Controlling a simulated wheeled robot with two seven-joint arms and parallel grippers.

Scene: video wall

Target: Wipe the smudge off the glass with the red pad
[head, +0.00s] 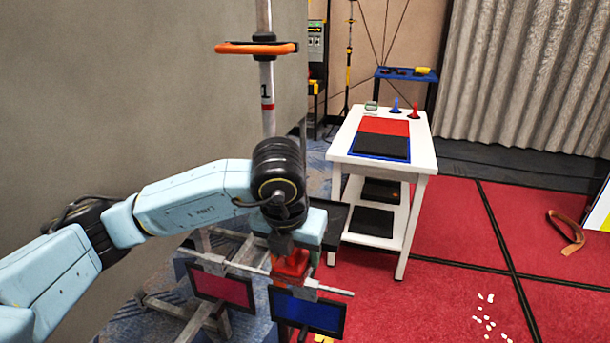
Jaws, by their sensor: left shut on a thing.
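My left arm reaches in from the left, and its gripper (291,254) points down, shut on the red pad (291,266). The pad is partly hidden by the gripper and sits at a horizontal metal bar. Two small framed panels hang on this stand: a magenta one (224,288) at left and a blue one (308,311) at right, below the pad. I cannot tell whether the pad touches either panel. I can make out no smudge, and I cannot tell which surface is the glass. My right gripper is out of view.
A white table (422,160) behind holds a red mat (384,126), a black pad (381,147) and small pegs. A pole with an orange ring (256,48) rises behind my arm. White bits (487,320) and a brown strap (571,235) lie on the red floor.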

